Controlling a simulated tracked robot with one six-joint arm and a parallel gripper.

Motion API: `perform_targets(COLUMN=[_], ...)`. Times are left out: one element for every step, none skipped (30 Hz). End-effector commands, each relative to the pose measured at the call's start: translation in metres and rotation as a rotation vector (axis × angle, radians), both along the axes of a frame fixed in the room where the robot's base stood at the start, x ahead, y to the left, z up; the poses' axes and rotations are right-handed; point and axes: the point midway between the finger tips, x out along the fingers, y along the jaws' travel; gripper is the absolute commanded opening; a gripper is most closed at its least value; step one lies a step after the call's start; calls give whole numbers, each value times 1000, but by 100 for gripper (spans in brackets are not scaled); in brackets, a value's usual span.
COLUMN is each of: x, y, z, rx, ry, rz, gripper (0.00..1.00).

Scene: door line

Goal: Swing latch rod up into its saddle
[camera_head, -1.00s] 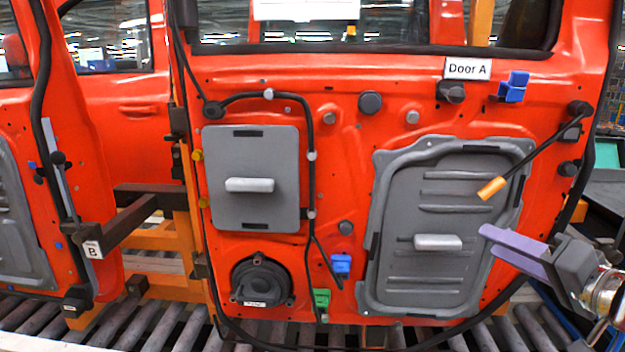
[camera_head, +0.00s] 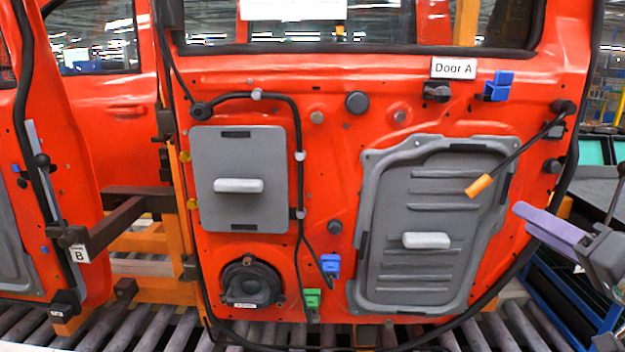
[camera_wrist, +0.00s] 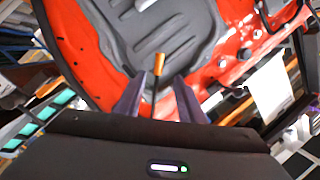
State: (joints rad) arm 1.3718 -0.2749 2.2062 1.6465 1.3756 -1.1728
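The latch rod (camera_head: 522,146) is a thin black rod on the right part of Door A. It runs from a dark pivot (camera_head: 563,106) down and left to an orange tip (camera_head: 480,186), which lies in front of the grey panel. A blue saddle-like clip (camera_head: 498,86) sits above and left of the pivot, beside the label, and is empty. My gripper (camera_head: 522,212) is right of and below the orange tip, apart from it. In the wrist view my gripper (camera_wrist: 160,88) has its two purple fingers spread, with the orange tip (camera_wrist: 159,64) seen between and beyond them.
The grey panel (camera_head: 395,270) has a pale handle (camera_head: 427,240). Other blue (camera_head: 330,264) and green (camera_head: 312,298) clips sit low on the door. The black edge seal curves down the door's right side. Rollers (camera_head: 500,330) run below.

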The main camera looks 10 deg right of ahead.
Motion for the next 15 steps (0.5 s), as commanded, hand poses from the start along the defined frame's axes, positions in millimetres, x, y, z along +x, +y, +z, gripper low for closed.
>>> perform_targets(x=[5, 8, 12, 15, 18, 22, 25, 28, 33, 36, 39, 43, 47, 50, 54], y=[1, 1, 1, 1, 1, 1, 1, 0, 0, 0, 0, 1, 1, 0, 0], z=[0, 0, 0, 0, 0, 0, -1, 0, -1, -1, -1, -1, -1, 0, 0], rx=[0, 0, 0, 1, 1, 1, 2, 2, 2, 2, 2, 2, 2, 1, 1], ry=[-1, -1, 1, 1, 1, 1, 1, 1, 1, 1, 1, 1, 1, 1, 1], rz=[4, 4, 4, 4, 4, 4, 4, 4, 4, 4, 4, 4, 3, 3, 4], gripper=[36, 36, 36, 36, 36, 36, 36, 36, 36, 36, 36, 36, 36, 36, 36])
